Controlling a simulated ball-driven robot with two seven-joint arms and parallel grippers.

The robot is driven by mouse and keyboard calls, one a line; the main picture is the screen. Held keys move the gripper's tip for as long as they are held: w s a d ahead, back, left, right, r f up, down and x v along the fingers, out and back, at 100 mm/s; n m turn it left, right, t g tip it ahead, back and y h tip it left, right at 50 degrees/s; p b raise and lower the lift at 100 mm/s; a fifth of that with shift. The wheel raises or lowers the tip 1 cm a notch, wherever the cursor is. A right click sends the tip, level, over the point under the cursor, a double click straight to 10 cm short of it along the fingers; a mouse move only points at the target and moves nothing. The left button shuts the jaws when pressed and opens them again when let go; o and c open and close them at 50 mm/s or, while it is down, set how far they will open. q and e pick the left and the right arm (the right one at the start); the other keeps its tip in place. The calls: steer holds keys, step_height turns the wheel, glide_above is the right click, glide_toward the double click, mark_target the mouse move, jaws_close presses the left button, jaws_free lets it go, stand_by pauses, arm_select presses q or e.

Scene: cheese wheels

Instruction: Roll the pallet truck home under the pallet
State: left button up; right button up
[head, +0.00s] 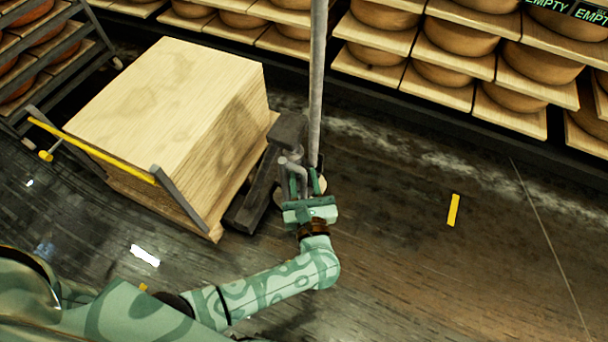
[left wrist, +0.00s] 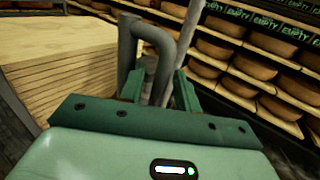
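The pallet truck (head: 257,190) is dark grey and stands close against the right side of the loaded pallet (head: 217,232). How far its forks reach under the pallet is hidden. A long grey pole (head: 316,75) rises at the truck, and a bent grey tube (left wrist: 160,32) shows close up in the left wrist view. My left gripper (head: 306,184) is at the truck's handle. Its two green fingers, also in the left wrist view (left wrist: 162,88), stand apart with the grey tube between them and visible gaps. Contact is unclear. My right gripper is not in view.
A tall stack of pale boards (head: 170,95) sits on the pallet. A yellow bar (head: 95,150) with grey posts runs along its near left side. Cheese shelves (head: 440,65) line the back. A yellow floor mark (head: 453,210) lies on clear dark floor at right.

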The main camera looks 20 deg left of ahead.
arm_select(q)
jaws_close()
steer(key=shift+a+f, duration=0.1)
steer(key=shift+a, duration=0.75)
jaws_free()
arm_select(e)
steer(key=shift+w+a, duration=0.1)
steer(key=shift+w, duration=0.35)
arm_select(q)
steer(key=shift+d, duration=0.15)
